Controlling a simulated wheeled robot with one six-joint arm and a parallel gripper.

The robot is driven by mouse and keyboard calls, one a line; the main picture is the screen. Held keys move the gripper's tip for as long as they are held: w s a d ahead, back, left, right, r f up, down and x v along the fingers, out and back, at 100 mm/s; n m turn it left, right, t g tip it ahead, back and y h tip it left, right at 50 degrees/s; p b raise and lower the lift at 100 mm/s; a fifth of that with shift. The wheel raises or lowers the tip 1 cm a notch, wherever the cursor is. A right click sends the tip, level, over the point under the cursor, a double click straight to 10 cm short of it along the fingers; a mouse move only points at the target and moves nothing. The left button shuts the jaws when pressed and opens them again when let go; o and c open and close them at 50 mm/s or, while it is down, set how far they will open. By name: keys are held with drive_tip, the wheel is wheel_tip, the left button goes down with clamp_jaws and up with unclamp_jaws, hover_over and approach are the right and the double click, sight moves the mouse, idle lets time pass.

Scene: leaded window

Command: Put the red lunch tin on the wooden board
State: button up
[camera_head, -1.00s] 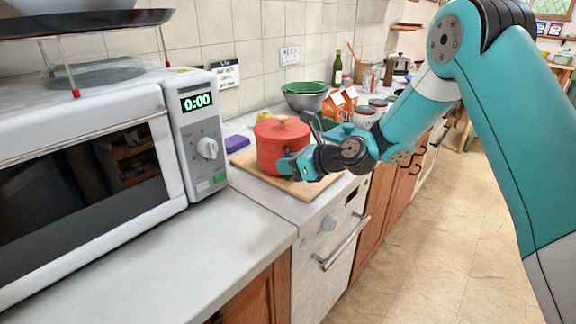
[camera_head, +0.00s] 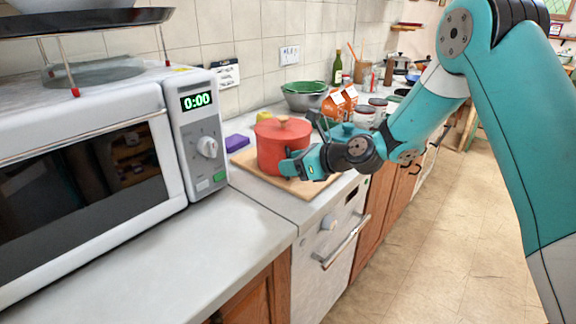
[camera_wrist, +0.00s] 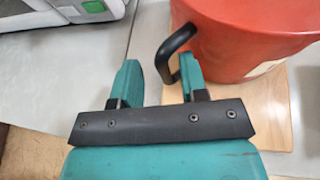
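A round red lidded vessel (camera_head: 283,148) with a pale knob stands upright on the wooden board (camera_head: 311,188). It is the only red vessel I can make out and looks more like a pot than a lunch tin. In the wrist view, its red side (camera_wrist: 245,38) fills the upper right, with a black loop handle (camera_wrist: 172,46) sticking out. My gripper (camera_wrist: 158,78) is open, fingers apart, and the handle reaches between them, close to the right finger. The head view shows my gripper (camera_head: 291,167) low at the vessel's front right side. The board (camera_wrist: 274,105) shows beneath.
A microwave (camera_head: 95,180) stands left on the grey counter (camera_head: 150,262). A purple block (camera_head: 237,142) lies left of the board. Behind are a green colander in a bowl (camera_head: 305,98), orange cartons (camera_head: 338,104) and a bottle (camera_head: 337,70). The counter front is clear.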

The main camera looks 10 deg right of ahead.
drive_tip(key=b+v, duration=0.1)
drive_tip(key=v, duration=0.9)
drive_tip(key=s+a+r+n+g+h, duration=0.1)
drive_tip(key=s+a+r+n+g, duration=0.15)
drive_tip(key=s+a+n, duration=0.45)
drive_tip(key=s+a+r+n+g+h, duration=0.1)
drive_tip(key=s+a+n+g, duration=0.25)
drive_tip(key=s+n, duration=0.7)
drive_tip(key=s+d+n+g+h, duration=0.2)
drive_tip(key=s+n+g+h, duration=0.1)
drive_tip(key=s+n, duration=0.9)
drive_tip(key=n, duration=0.4)
drive_tip(key=shift+s+d+r+h, duration=0.35)
drive_tip(key=shift+r+h, duration=0.05)
